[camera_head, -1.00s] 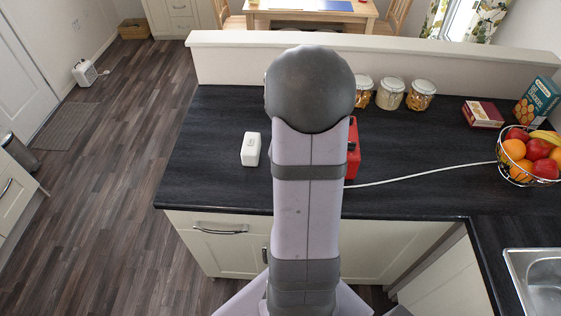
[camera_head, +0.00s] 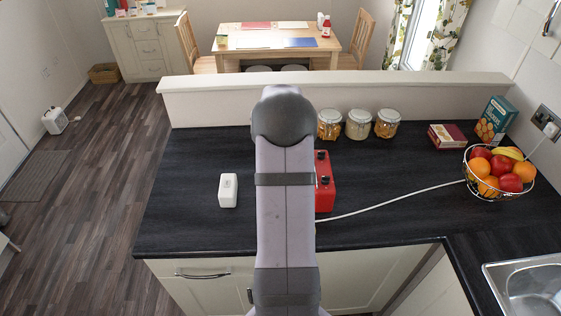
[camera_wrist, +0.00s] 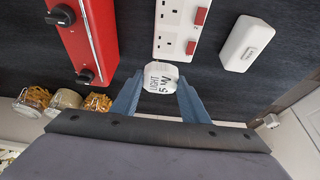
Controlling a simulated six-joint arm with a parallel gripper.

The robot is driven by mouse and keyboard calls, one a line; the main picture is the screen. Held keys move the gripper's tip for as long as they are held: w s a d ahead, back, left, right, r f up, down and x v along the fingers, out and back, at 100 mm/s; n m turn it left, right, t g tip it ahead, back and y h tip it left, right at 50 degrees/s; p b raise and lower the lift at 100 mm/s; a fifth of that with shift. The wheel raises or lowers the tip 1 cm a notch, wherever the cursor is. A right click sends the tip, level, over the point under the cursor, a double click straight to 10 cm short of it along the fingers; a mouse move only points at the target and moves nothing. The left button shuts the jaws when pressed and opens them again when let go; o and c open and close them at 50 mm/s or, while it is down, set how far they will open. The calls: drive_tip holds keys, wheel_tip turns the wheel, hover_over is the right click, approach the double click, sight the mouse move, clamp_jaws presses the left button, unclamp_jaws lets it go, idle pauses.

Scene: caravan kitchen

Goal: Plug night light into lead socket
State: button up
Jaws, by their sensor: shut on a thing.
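The night light (camera_wrist: 160,78) is a small white eight-sided block marked "LIGHT 5 W". My gripper (camera_wrist: 159,84) is shut on it, one blue finger on each side. The lead socket (camera_wrist: 177,32) is a white block with red rocker switches and socket holes, lying on the dark worktop. In the wrist view the night light appears just below the lead socket's near end; I cannot tell its height or whether they touch. Its pins are hidden. In the head view my arm hides the gripper, night light and lead socket; only the white cable (camera_head: 390,200) shows.
A red box with black knobs (camera_wrist: 84,38) lies left of the lead socket, also in the head view (camera_head: 325,185). A white switch box (camera_wrist: 245,42) lies right. Glass jars (camera_head: 358,124), a fruit basket (camera_head: 498,172) and cartons (camera_head: 494,121) stand further off. The worktop's left front is clear.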

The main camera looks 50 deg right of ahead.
idle(0.3)
drive_tip(key=shift+f+b, duration=2.7)
drive_tip(key=shift+f, duration=1.1)
drive_tip(key=shift+f+b, duration=0.85)
drive_tip(key=shift+f, duration=0.35)
drive_tip(key=o, duration=1.1)
drive_tip(key=shift+o, duration=0.2)
drive_tip(key=shift+r, duration=0.15)
drive_tip(key=b+v, duration=0.2)
drive_tip(key=v, duration=0.5)
drive_tip(key=shift+b, duration=0.35)
drive_tip(key=shift+r, duration=0.1)
